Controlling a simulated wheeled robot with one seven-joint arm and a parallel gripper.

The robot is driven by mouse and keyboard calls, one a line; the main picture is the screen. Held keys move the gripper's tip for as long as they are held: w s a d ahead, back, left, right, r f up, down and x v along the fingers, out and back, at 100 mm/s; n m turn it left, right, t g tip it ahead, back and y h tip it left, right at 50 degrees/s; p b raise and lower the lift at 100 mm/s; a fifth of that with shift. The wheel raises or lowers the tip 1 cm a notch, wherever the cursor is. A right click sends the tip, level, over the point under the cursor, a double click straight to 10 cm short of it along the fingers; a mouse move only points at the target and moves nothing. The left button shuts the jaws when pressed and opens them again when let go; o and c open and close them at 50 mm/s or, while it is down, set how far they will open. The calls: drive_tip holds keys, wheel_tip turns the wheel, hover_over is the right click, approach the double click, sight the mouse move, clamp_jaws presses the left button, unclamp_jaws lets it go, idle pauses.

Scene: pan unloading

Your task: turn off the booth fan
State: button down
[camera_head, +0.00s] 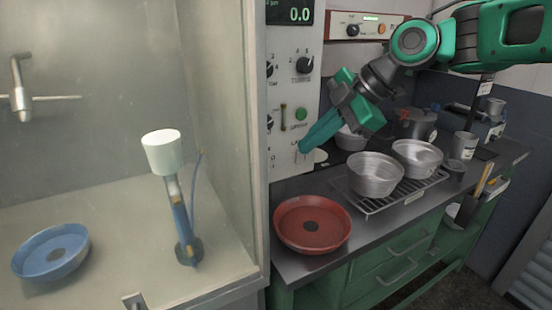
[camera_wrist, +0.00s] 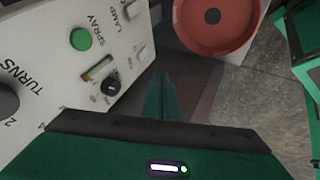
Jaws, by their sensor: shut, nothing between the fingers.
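The booth's white control panel (camera_head: 291,92) stands at the right edge of the booth. It carries a large knob (camera_head: 304,65), a green spray button (camera_head: 301,114) and a slotted lever (camera_head: 283,117). In the wrist view the panel (camera_wrist: 50,35) shows the green button (camera_wrist: 81,39), a small black knob (camera_wrist: 110,87) and a pale switch (camera_wrist: 144,54). I read TURNS, SPRAY and LAMP; I cannot read a fan label. My gripper (camera_head: 304,148) is shut and empty, its tips by the panel's lower right part. In the wrist view its fingers (camera_wrist: 160,96) point beside the panel; contact is unclear.
A red pan (camera_head: 312,238) sits on the counter below my gripper. Metal pots (camera_head: 375,185) stand on a wire rack to the right. Inside the booth are a blue pan (camera_head: 50,268) and a stand with a white top (camera_head: 162,152).

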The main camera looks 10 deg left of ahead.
approach(265, 167)
drive_tip(key=shift+s+x, duration=0.25)
drive_tip(key=shift+x, duration=1)
drive_tip(key=shift+s+x, duration=0.2)
drive_tip(key=shift+x, duration=1.1)
drive_tip(key=shift+a, duration=0.1)
